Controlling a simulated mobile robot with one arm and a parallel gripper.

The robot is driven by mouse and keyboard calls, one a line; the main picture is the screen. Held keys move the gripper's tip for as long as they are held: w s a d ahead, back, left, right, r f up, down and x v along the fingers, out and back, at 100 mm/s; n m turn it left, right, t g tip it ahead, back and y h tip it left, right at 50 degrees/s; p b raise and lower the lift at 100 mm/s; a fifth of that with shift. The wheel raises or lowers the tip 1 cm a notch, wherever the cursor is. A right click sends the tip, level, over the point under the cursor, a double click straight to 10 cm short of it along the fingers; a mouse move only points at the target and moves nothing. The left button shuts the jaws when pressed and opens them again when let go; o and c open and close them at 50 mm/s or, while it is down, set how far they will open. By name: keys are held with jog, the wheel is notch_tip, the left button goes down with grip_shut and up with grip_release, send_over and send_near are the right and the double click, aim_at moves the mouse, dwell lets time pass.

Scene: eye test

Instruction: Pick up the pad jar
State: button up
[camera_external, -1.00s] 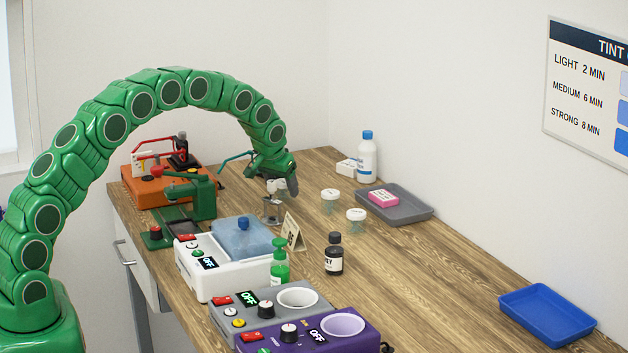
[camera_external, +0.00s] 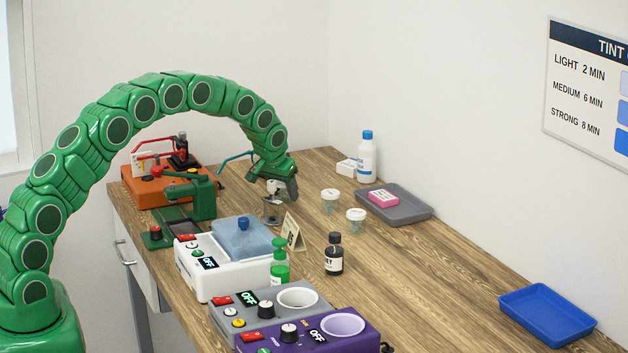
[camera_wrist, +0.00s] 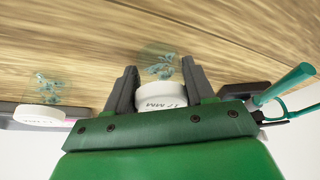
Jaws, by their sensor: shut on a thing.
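My gripper (camera_external: 275,190) is over the far part of the bench. In the wrist view its two dark fingers (camera_wrist: 158,88) are closed on the sides of a pad jar's white lid. This pad jar (camera_wrist: 158,64) is clear with small teal pieces inside, and its lid seems to read "17 MM". In the external view the held jar (camera_external: 271,211) is partly hidden under the gripper; I cannot tell whether it touches the bench. Two similar white-lidded jars stand to the right, a farther one (camera_external: 330,201) and a nearer one (camera_external: 356,221). One such jar (camera_wrist: 41,112) shows left in the wrist view.
A grey tray (camera_external: 412,210) with a pink block (camera_external: 383,197) and a white bottle (camera_external: 366,160) lie beyond the jars. A tented card (camera_external: 293,233), dark bottle (camera_external: 334,255) and white machine (camera_external: 222,278) stand nearer. The bench's right middle is clear before the blue tray (camera_external: 548,316).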

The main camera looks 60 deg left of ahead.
jog(key=shift+r, duration=1.55)
jog(key=shift+s+d+r, duration=0.1)
jog(key=shift+s+r, duration=0.15)
jog(key=shift+s, duration=0.05)
jog(key=s+d+r, duration=0.5)
jog(key=s+r, duration=0.4)
jog(key=s, duration=0.3)
jog(key=w+d+m, duration=0.1)
jog(key=w+d, duration=0.2)
jog(key=d, duration=1.3)
jog(key=w+d, duration=0.4)
jog(key=d, duration=1.2)
jog(key=w+f, duration=0.2)
jog(key=w, duration=0.2)
jog(key=w+f, duration=0.3)
jog(key=w, duration=0.1)
jog(key=w+f, duration=0.3)
jog(key=w, duration=0.1)
jog(key=shift+w+d, duration=0.2)
jog(key=shift+d, duration=0.1)
jog(key=shift+w+f, duration=0.55)
jog(key=shift+f, duration=1.7)
